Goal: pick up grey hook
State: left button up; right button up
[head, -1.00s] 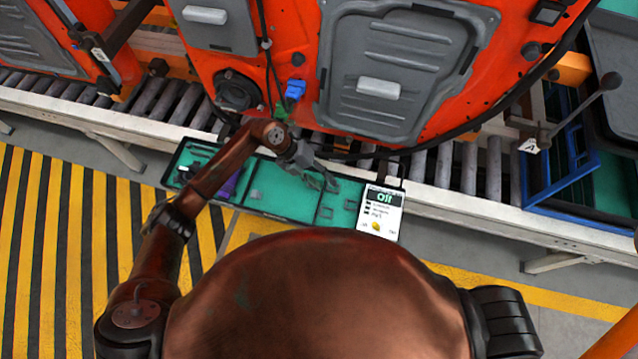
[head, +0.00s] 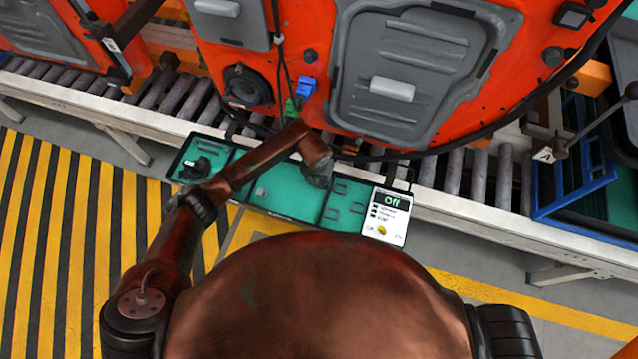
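A shallow tray (head: 290,216) with a teal floor lies along the near edge of the conveyor. A small grey piece (head: 262,193) lies in its middle compartment. It is too small to tell whether it is the grey hook. Several small clip-like shapes (head: 357,208) sit in the right compartment. Black parts (head: 195,168) lie in the left compartment. My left gripper (head: 318,182) points down over the tray, near the divider between the middle and right compartments. My own wrist hides its fingers, so I cannot see whether it holds anything. My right gripper is out of view.
A white panel (head: 387,216) reading "Off" stands at the tray's right end. Behind it is the roller conveyor (head: 455,168) with an orange door (head: 300,30) carrying blue (head: 307,86) and green (head: 291,107) connectors. A blue frame (head: 570,200) stands at right.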

pick_arm(q)
jog(key=shift+f, duration=0.3)
jog(key=shift+c, duration=0.3)
jog(key=c, duration=0.4)
jog(key=shift+r, duration=0.15)
